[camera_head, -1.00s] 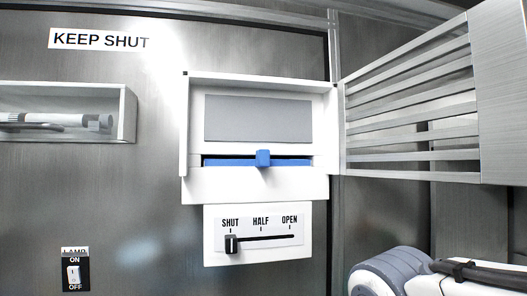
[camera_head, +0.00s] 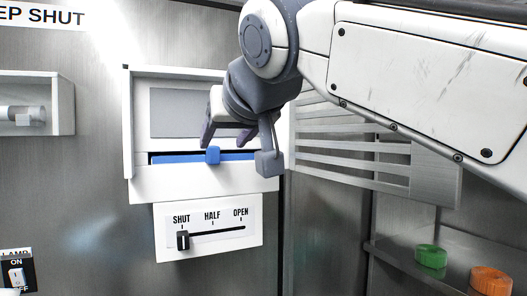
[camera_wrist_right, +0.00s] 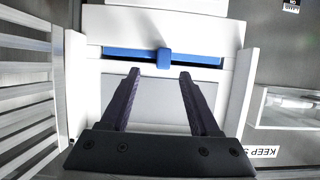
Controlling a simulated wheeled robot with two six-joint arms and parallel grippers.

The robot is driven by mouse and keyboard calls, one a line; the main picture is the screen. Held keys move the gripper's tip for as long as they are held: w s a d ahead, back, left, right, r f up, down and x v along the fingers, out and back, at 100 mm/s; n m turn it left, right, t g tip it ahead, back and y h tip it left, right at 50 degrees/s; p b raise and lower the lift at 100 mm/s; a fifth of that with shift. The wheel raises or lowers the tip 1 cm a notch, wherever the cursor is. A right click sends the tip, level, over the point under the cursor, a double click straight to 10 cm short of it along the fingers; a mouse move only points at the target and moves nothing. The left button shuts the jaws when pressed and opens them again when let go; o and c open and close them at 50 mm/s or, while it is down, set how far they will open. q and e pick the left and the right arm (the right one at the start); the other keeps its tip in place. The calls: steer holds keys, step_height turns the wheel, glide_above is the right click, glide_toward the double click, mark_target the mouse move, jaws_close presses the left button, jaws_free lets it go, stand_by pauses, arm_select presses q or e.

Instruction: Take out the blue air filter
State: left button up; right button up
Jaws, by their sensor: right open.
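The blue air filter (camera_head: 175,159) lies in a slot of the white wall housing (camera_head: 150,185), with only its front edge and a square blue tab (camera_head: 212,155) showing. In the right wrist view, turned upside down, the filter (camera_wrist_right: 125,52) spans the slot and its tab (camera_wrist_right: 164,57) sticks out. My right gripper (camera_head: 227,138) is open and empty in front of the housing, close to the tab. In the wrist view the tab lies just beyond and between the fingertips (camera_wrist_right: 160,74); I see no contact. My left gripper is out of view.
A slatted door (camera_head: 350,160) stands open at the housing's right. Below the housing, a slider (camera_head: 183,240) is at SHUT. A wall box (camera_head: 60,105) is at left. Green (camera_head: 431,256) and orange (camera_head: 490,279) round items are at lower right.

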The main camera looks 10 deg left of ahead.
mark_target(215, 148)
steer(key=p+x, duration=0.3)
steer(key=x, duration=0.1)
steer(key=shift+a+r, duration=0.25)
steer(key=shift+a, duration=0.1)
steer(key=shift+w+a+f, duration=0.25)
steer(key=shift+w+f, duration=0.05)
steer(key=shift+w, duration=0.15)
jaws_close()
